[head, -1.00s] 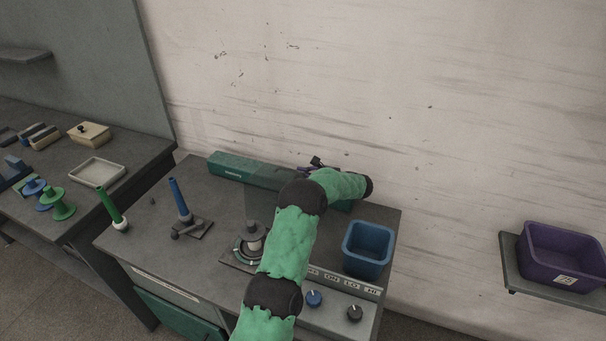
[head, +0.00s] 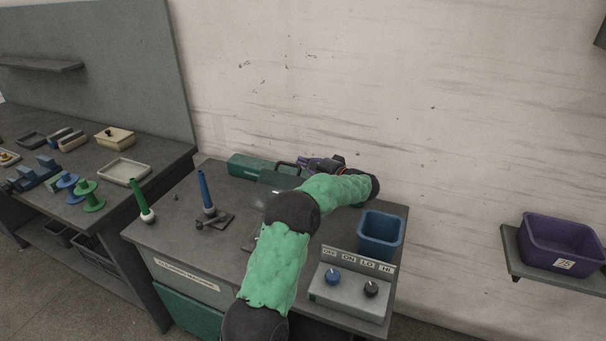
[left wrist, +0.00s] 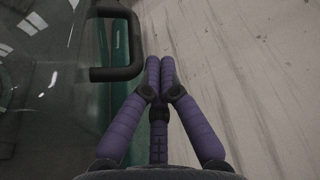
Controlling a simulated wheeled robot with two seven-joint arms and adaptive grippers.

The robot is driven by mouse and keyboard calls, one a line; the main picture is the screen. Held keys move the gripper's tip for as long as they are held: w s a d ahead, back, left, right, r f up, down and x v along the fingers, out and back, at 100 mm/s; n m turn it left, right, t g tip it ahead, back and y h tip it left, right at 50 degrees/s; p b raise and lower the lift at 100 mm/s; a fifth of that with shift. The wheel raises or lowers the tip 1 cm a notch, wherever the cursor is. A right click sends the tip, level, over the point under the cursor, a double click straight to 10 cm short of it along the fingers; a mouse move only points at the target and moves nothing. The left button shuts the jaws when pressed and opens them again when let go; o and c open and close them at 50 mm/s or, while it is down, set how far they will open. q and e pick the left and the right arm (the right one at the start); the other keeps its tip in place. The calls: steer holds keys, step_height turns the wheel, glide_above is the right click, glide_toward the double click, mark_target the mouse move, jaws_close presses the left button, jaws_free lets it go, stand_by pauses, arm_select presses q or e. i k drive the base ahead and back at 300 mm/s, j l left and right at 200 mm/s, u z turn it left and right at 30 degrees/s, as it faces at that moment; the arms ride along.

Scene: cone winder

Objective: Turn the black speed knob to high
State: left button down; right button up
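The black speed knob (head: 371,288) is on the sloped front of the grey control box (head: 350,299), at the right front of the bench. It sits below the LO and HI labels (head: 376,266); its pointer is too small to read. My left gripper (head: 305,162) is at the back of the bench near the wall, far from the knob. In the left wrist view, its purple fingers (left wrist: 160,62) have their tips together with nothing between them. My left arm hides the middle of the bench. My right gripper is out of view.
A blue knob (head: 332,276) is left of the black one. A blue bin (head: 381,236) stands behind the box. A black handle (left wrist: 118,72) on a clear cover is beside my left fingers. Blue (head: 204,190) and green (head: 139,195) spindles stand left.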

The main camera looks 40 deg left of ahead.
mark_target(371, 289)
steer(key=k+l, duration=0.15)
steer(key=k, duration=0.15)
steer(key=k+l, duration=0.15)
steer(key=k, duration=0.2)
steer(key=l, duration=0.25)
steer(key=k, duration=0.45)
